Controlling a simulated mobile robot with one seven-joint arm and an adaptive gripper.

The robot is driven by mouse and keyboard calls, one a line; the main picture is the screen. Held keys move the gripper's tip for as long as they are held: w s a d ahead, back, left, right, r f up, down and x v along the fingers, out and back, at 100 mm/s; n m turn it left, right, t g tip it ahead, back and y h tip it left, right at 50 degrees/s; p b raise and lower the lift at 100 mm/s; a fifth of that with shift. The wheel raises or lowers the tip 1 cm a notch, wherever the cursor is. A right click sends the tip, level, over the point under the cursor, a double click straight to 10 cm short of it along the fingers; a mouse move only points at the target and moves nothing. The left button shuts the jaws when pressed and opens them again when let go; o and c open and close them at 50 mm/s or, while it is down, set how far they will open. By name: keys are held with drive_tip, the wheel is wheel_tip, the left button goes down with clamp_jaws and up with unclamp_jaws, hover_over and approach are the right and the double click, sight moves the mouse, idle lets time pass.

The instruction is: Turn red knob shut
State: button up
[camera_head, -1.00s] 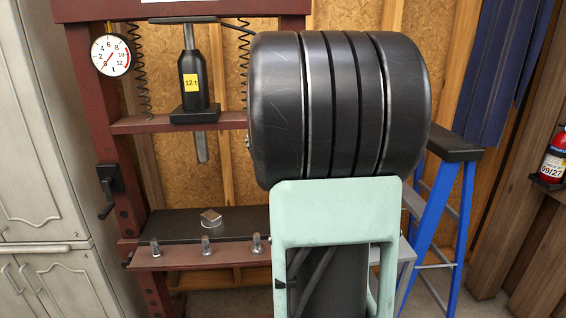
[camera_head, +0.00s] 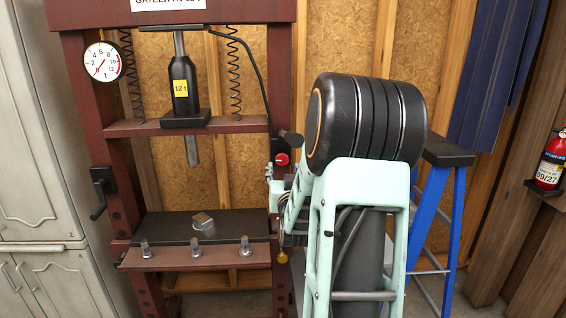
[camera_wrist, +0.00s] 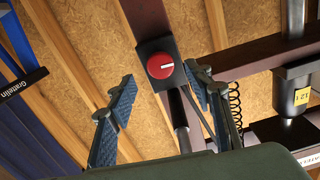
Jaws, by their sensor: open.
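The red knob (camera_head: 282,159) sits on a dark plate on the right upright of the maroon press. It also shows in the wrist view (camera_wrist: 160,66), round and red with a white line across it. My gripper is open and empty in the wrist view (camera_wrist: 162,98), with one blue-grey finger on each side of the knob in the picture. The knob looks farther off than the fingertips, and I see no contact. In the head view my arm covers the area just below and right of the knob, and the fingers are hard to make out.
The press frame (camera_head: 75,110) carries a gauge (camera_head: 102,62), a black jack (camera_head: 181,90) and a crank handle (camera_head: 99,193). A black hose runs down toward the knob. A small block lies on the press bed (camera_head: 160,227). A blue ladder (camera_head: 440,220) stands right of my arm.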

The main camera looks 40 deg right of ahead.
sight(282, 162)
drive_tip(key=shift+p+x, duration=0.35)
drive_tip(key=shift+x, duration=2.05)
drive_tip(key=shift+c, duration=0.6)
drive_tip(key=c, duration=1)
